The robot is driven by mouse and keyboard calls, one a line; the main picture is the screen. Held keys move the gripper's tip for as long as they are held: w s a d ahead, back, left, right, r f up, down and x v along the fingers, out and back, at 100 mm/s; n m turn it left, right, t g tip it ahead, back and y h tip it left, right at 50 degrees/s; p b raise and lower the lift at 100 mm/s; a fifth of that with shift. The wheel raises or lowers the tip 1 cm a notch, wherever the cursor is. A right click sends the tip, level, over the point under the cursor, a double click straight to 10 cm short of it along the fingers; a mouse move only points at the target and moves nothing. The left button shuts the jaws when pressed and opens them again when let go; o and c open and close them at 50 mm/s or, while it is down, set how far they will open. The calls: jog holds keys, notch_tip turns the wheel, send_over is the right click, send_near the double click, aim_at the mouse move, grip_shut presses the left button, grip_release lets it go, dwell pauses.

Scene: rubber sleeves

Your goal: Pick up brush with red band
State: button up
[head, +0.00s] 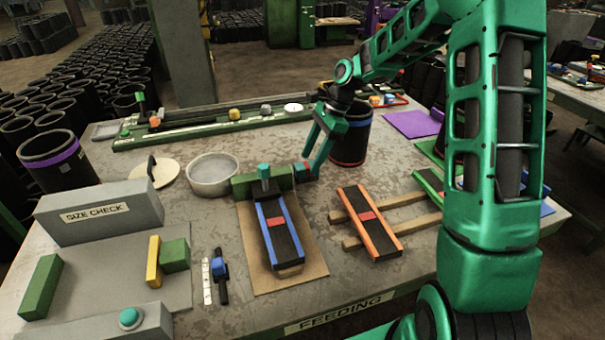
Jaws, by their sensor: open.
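My gripper (315,158) is open, reaching down from the upper right at the right end of a green block (245,187). A small dark piece with a red band (303,169) shows close by the fingertips. It may be the brush, but it is too small and partly covered to be sure. I cannot tell whether the fingers touch it. A black board with orange edges and a red patch (367,216) lies on two wooden strips to the right. A black board with blue edges and a red patch (275,222) lies on a brown mat (308,268).
A round metal pan (213,174) stands left of the green block. A grey "SIZE CHECK" box (98,215) stands at left.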

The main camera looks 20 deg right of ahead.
aim_at(308, 164)
jog(key=x, duration=0.5)
jog(key=shift+w, duration=0.1)
jog(key=shift+c, duration=0.3)
jog(key=c, duration=1.1)
notch_tip(308, 164, up, 28)
